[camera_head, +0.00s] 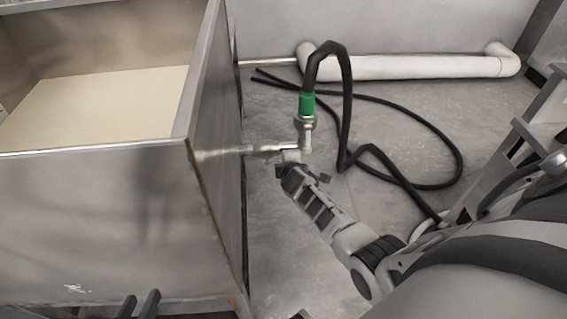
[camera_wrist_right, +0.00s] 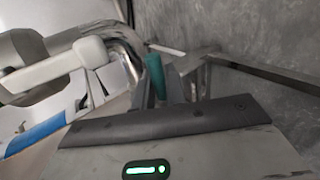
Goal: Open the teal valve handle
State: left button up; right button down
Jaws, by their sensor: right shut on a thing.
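The teal valve handle (camera_wrist_right: 155,76) shows in the right wrist view as a short rounded bar between my right gripper's (camera_wrist_right: 160,88) fingers, which are shut on it. In the head view, my right gripper (camera_head: 291,163) is at the metal valve pipe (camera_head: 262,149) on the side of the steel tank, and I cannot make out the teal handle there. A green collar (camera_head: 307,104) joins the black hose (camera_head: 345,90) to the upright metal fitting. My left gripper (camera_head: 140,300) is at the bottom edge, its two dark fingertips apart with nothing between them, away from the valve.
The steel tank (camera_head: 110,215) with pale contents fills the left. The black hose loops over the floor (camera_head: 400,135) behind and right of the valve. A white pipe (camera_head: 410,67) runs along the back wall. Metal framework (camera_head: 515,145) stands at the right.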

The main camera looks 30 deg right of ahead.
pick_arm(q)
jog(key=shift+w, duration=0.1)
dwell(0.3)
jog(key=shift+r, duration=0.1)
pick_arm(e)
jog(key=c, duration=1.5)
grip_release()
jog(key=shift+r, duration=0.1)
